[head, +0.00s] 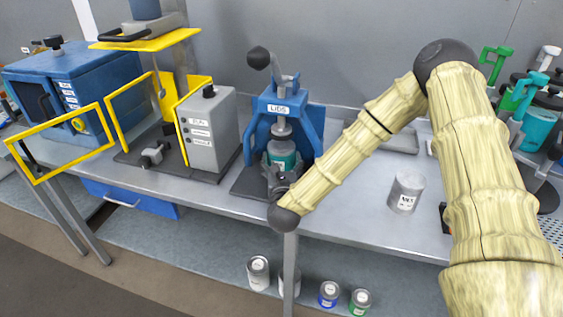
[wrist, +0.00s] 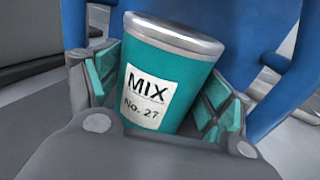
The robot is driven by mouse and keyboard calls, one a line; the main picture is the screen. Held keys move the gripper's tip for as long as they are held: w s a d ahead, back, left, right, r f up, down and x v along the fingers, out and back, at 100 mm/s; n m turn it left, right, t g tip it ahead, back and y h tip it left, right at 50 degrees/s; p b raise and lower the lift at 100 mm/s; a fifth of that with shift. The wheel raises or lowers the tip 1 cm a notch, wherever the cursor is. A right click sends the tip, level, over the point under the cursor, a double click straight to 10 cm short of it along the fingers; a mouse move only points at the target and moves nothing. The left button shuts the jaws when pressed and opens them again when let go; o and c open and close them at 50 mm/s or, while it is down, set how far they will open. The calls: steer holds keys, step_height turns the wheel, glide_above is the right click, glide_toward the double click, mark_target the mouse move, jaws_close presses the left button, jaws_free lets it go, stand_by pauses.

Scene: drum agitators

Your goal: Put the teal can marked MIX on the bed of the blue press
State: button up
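The teal can (head: 283,157) with a grey lid stands at the blue press (head: 306,121), below its ram and between its side columns. In the wrist view the can (wrist: 163,75) faces me with its white MIX No. 27 label, leaning slightly in the picture. My gripper (head: 279,172) is at the front of the press, with its teal-padded fingers on both sides of the can in the wrist view (wrist: 163,92). Whether both pads press on it is unclear. The can's base is hidden by my gripper, so I cannot tell whether it touches the bed (head: 248,183).
A grey can (head: 406,193) stands on the bench to the right. A yellow-framed machine with a grey box (head: 210,130) is close left of the press. Green and teal clamps (head: 535,120) fill the far right. Several cans (head: 259,273) sit on the lower shelf.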

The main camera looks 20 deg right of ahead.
steer(key=shift+o, duration=0.6)
steer(key=shift+r, duration=0.2)
steer(key=shift+s+a+f, duration=0.1)
steer(key=shift+s+f, duration=0.1)
steer(key=shift+s, duration=0.05)
steer(key=b+v, duration=0.2)
steer(key=v, duration=0.3)
steer(key=b+v, duration=0.2)
steer(key=v, duration=0.4)
steer(key=shift+s+r, duration=0.2)
steer(key=shift+s, duration=0.05)
